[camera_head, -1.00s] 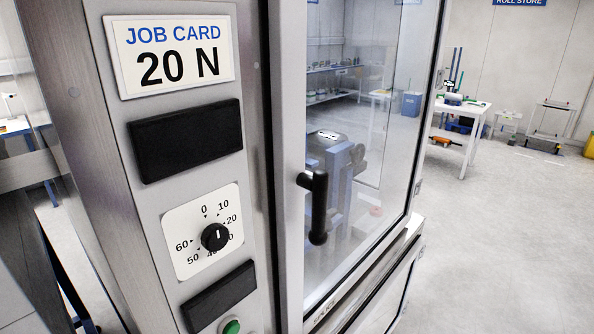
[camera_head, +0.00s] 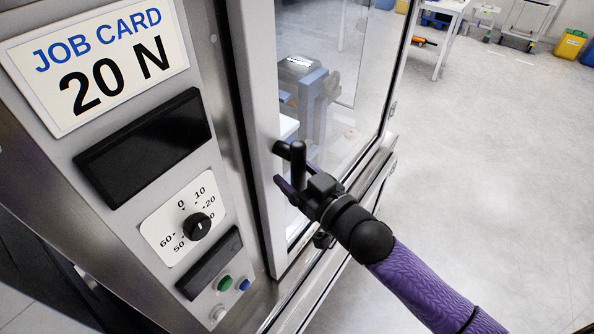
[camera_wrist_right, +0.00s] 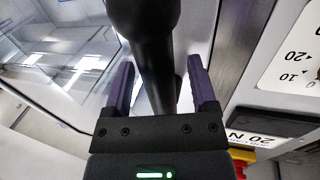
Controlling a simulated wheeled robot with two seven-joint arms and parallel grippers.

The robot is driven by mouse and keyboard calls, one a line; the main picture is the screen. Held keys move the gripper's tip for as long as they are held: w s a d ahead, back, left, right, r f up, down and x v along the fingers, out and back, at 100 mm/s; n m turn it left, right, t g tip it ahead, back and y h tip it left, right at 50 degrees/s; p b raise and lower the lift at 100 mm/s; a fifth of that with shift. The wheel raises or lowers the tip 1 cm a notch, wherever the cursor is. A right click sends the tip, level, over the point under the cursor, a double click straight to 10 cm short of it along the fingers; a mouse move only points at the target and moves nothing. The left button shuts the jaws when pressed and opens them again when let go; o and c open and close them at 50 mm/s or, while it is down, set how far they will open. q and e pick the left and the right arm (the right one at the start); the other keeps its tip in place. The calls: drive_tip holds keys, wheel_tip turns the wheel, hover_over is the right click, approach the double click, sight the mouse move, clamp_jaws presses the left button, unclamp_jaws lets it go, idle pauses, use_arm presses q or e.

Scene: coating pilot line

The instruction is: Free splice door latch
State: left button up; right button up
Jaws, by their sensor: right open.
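The glass splice door (camera_head: 258,100) looks shut in its grey frame. Its black handle (camera_head: 298,155) stands out from the left side of the door. My right gripper (camera_head: 296,178) is at the handle with its two purple fingers apart. In the right wrist view the handle (camera_wrist_right: 150,35) passes between the open fingers (camera_wrist_right: 160,65), with a visible gap on its right side. Whether a finger touches it I cannot tell. The latch itself, apart from this handle, cannot be made out. My left gripper is not in view.
Left of the door, a steel panel carries a job card reading 20 N (camera_head: 95,60), a dark display (camera_head: 143,147), a black dial (camera_head: 197,227), and green (camera_head: 224,282) and blue (camera_head: 243,285) buttons. Open floor (camera_head: 480,160) lies right of the door.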

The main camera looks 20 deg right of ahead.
clamp_jaws()
idle(0.3)
idle(1.1)
